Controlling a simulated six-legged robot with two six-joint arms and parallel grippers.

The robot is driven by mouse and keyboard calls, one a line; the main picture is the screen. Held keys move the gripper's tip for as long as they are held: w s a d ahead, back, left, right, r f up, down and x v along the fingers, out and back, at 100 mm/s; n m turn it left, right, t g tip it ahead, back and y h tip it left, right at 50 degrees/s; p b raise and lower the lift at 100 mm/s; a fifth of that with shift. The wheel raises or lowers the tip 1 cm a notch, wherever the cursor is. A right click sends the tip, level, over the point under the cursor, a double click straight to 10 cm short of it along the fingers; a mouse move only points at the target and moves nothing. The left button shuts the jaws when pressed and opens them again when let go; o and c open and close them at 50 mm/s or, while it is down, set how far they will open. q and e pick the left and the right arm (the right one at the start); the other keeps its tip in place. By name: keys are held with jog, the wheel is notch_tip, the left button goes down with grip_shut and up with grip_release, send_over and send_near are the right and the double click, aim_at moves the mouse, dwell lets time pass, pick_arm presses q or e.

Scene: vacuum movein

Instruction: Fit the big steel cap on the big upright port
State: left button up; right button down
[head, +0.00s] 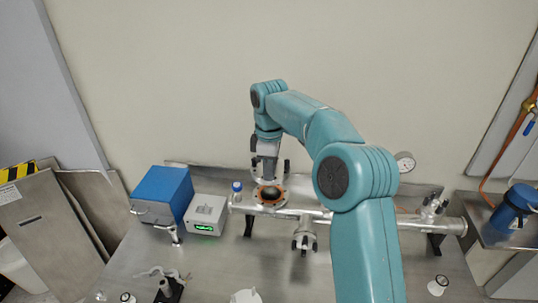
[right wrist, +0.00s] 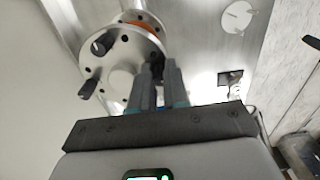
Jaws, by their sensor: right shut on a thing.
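The big upright port (head: 270,197) stands on the steel pipe, its flange ringed in orange around a dark opening. My right gripper (head: 267,170) is above and just behind it. In the right wrist view, my right gripper (right wrist: 157,90) is shut on the big steel cap (right wrist: 122,60), a round grey disc with dark clamp knobs. Part of an orange ring (right wrist: 143,27) shows past the cap's edge. The cap is apart from the port in the head view, and my arm and gripper hide much of it. My left gripper is not in view.
A blue box (head: 165,193) and a white device with a green display (head: 206,214) stand left of the port. A gauge (head: 405,162) and pipe fittings are at the right. The front of the steel bench holds small parts.

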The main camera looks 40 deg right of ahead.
aim_at(269, 183)
notch_tip(269, 183, down, 2)
jog(key=shift+a+f, duration=0.1)
jog(key=shift+w+f, duration=0.1)
jog(key=shift+f, duration=0.5)
notch_tip(269, 183, down, 3)
jog(key=shift+f, duration=0.55)
jog(key=shift+f, duration=0.3)
jog(key=shift+s+f, duration=0.15)
jog(key=shift+s, duration=0.05)
